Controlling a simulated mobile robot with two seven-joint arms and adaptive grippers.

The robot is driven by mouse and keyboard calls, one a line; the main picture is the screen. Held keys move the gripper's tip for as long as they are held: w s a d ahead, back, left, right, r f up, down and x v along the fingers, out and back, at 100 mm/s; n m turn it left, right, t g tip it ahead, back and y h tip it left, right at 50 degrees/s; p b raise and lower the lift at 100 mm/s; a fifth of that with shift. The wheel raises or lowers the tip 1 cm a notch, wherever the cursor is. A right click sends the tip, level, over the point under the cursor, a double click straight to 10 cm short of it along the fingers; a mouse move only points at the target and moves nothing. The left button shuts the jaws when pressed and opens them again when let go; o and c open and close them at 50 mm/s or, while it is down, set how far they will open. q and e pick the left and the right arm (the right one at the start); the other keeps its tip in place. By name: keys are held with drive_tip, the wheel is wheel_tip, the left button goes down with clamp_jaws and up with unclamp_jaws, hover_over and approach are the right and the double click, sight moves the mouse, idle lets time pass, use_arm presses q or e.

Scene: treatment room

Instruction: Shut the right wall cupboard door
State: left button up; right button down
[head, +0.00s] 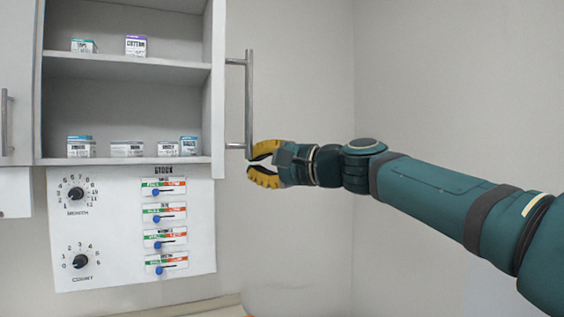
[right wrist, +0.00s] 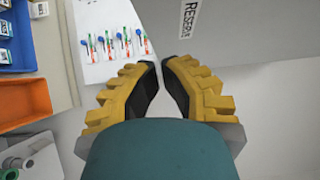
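The right wall cupboard door (head: 214,90) stands open, seen nearly edge-on at the right side of the open cupboard (head: 125,65). Its long vertical metal bar handle (head: 249,100) stands out to the right. My right gripper (head: 251,165) is just below and right of the handle's lower end, with its yellow fingers parted and nothing between them. In the right wrist view the fingertips (right wrist: 162,62) have a narrow gap. A pale panel (right wrist: 245,35) marked "RESERVE" lies beyond them, probably this door. My left gripper is in neither view.
Several small boxes stand on the cupboard shelves (head: 100,56). A white panel with dials and sliders (head: 115,240) hangs below. Another door with a handle (head: 5,120) is at the far left. The wall at right is bare.

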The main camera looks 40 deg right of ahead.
drive_tip(key=a, duration=0.2)
drive_tip(key=w+a, duration=0.1)
drive_tip(key=shift+w+a, duration=0.2)
drive_tip(key=shift+a, duration=0.15)
drive_tip(key=shift+a, duration=0.1)
